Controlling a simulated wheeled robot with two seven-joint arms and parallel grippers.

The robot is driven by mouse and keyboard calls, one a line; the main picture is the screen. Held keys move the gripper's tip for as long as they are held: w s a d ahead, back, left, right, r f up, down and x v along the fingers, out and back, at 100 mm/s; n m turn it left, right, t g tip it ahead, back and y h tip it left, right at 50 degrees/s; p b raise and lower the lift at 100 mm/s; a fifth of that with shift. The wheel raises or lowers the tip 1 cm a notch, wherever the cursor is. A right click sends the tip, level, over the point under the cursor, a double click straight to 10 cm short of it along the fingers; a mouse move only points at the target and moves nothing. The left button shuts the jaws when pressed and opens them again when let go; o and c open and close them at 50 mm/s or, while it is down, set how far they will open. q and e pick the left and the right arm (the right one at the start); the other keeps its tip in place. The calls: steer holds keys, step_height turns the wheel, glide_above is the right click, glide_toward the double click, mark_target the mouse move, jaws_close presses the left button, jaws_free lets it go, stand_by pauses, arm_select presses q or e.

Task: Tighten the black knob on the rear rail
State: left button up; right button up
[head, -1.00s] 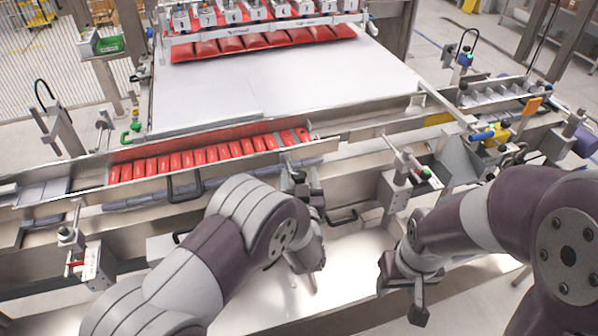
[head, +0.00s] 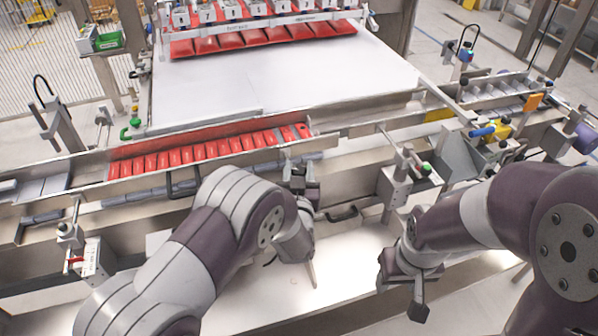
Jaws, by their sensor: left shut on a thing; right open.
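My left gripper (head: 303,180) is by the right end of the row of red packs, at the near side of the guide rails. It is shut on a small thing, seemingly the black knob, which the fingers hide. The rear rail (head: 70,166) runs behind the red packs (head: 205,152). My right gripper (head: 418,298) is open and empty, low at the right, in front of the conveyor frame and away from the rails.
A white table (head: 280,80) lies behind the rails, with red pouches (head: 250,42) under numbered suction heads. Clamp posts (head: 398,185) stand at the right and left (head: 72,235). A curved black handle (head: 342,214) is right of my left gripper.

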arm_select(q)
steer(key=m+h+b, duration=0.1)
steer(key=m+h, duration=0.1)
steer(key=h, duration=0.1)
steer(key=m+g+h+b, duration=0.1)
steer(key=m+h, duration=0.1)
steer(key=h, duration=0.1)
steer(key=shift+a+f+b, duration=0.15)
steer(key=shift+f+b, duration=0.05)
steer(key=shift+b, duration=0.2)
steer(key=m+g+h+b, duration=0.1)
steer(key=m+h, duration=0.1)
steer(key=h, duration=0.1)
steer(key=shift+g, duration=0.4)
steer(key=m+g+h+b, duration=0.1)
steer(key=m+g+h, duration=0.1)
steer(key=h, duration=0.1)
steer(key=shift+r, duration=0.15)
steer(key=shift+m+g+h, duration=1.3)
steer(key=shift+m+g, duration=0.3)
steer(key=shift+g, duration=0.2)
steer(key=shift+r+g, duration=0.15)
steer(key=shift+g, duration=0.15)
steer(key=o, duration=0.9)
steer(key=b+v, duration=0.1)
steer(key=v, duration=1.1)
steer(key=shift+s+a+f+b, duration=0.1)
steer(key=shift+a+f+b, duration=0.15)
steer(key=shift+b, duration=0.15)
